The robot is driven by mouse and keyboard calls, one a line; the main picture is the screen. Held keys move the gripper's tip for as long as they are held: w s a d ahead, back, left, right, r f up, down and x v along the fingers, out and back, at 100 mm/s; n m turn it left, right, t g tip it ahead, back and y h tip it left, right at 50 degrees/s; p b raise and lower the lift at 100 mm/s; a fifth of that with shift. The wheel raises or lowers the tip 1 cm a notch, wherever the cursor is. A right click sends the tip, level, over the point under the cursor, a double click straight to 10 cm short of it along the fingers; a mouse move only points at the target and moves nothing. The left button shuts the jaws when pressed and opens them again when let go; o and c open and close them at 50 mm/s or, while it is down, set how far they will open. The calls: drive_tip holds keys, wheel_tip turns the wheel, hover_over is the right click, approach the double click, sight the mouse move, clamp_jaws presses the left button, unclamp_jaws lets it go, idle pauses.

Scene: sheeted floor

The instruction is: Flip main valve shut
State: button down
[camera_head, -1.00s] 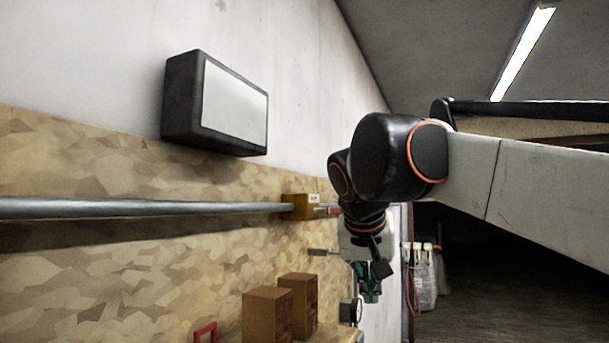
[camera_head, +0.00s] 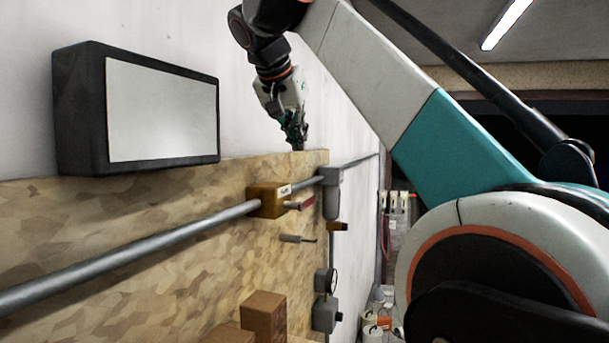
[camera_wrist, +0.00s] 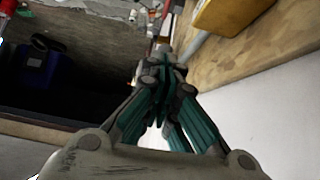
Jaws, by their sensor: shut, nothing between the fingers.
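The valve has a brass-yellow body (camera_head: 268,200) with a small white label, set on a grey pipe along the wall board. My gripper (camera_head: 299,146) is above the valve, near the board's top edge and apart from the handle. Its fingers are together and empty, pointing down; they also show in the wrist view (camera_wrist: 166,52).
A dark box with a pale front panel (camera_head: 162,110) is on the wall at left. Brown boxes (camera_head: 264,315) stand lower down.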

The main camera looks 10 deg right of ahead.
drive_tip(key=s, duration=0.1)
hover_over(310, 198)
drive_tip(key=f, duration=0.7)
drive_tip(key=shift+w, duration=0.2)
wheel_tip(310, 198, down, 2)
drive_tip(key=shift+f, duration=0.1)
drive_tip(key=shift+s+f+p, duration=0.15)
drive_tip(key=shift+f+p, duration=0.2)
drive_tip(key=shift+f, duration=0.55)
